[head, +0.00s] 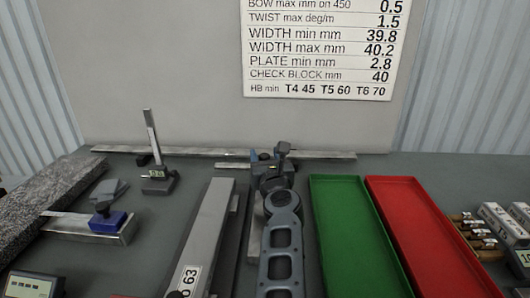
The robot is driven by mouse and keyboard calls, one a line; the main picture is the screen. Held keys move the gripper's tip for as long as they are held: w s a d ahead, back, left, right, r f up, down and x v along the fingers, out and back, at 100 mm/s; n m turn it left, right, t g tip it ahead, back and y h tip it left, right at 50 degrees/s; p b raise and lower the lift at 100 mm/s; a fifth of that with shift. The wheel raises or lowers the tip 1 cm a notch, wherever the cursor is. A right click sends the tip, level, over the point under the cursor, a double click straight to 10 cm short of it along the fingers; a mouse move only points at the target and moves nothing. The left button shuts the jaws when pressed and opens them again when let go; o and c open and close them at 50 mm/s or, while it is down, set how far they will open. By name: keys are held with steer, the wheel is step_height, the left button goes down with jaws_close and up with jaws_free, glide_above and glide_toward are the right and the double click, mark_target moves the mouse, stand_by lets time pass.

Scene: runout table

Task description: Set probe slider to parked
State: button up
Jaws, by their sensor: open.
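No part in view is labelled as the probe slider, so I cannot tell for sure which one it is. A blue block with a dark knob (107,219) sits at the right end of a steel bar (78,233) on the left of the table. My grey arm reaches in from the bottom centre.
A green tray (352,239) and a red tray (428,239) lie right of my arm. A long grey bar (204,235) lies left of it. An upright gauge stand (158,180) stands back left. A dark granite bar (48,195) and small labelled blocks (500,221) flank the table.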

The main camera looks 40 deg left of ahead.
steer(key=p+v, duration=0.3)
steer(key=v, duration=0.3)
steer(key=shift+s+d, duration=0.2)
steer(key=shift+d, duration=0.05)
stand_by(0.3)
